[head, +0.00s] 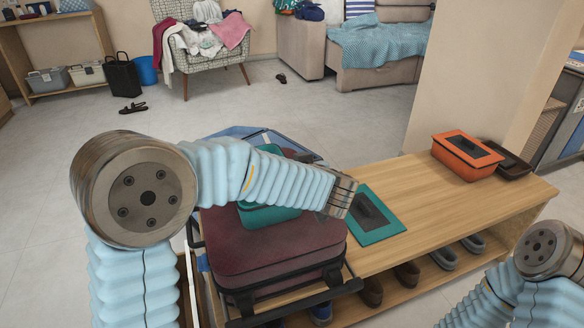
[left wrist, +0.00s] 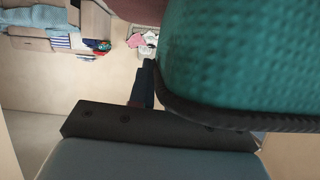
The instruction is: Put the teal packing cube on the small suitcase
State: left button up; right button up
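In the left wrist view a teal cube with dark piping (left wrist: 245,50) fills the upper right, very close. My left gripper (left wrist: 145,88) shows one dark finger right beside it; the other finger is hidden, and whether it grips cannot be told. My right gripper is out of view; only my right arm shows at lower right.
A wooden bench (head: 440,210) carries a second teal item with a dark centre (head: 377,237) beside the suitcase. An orange case (head: 465,160) and a dark tray (head: 513,166) stand at its far end. Shoes (head: 444,258) sit on the lower shelf. The bench middle is clear.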

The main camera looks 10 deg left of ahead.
pick_arm(q)
jog(key=shift+o, duration=1.4)
jog(key=shift+s, duration=0.1)
jog(key=p+v, duration=0.1)
jog(key=v, duration=1.1)
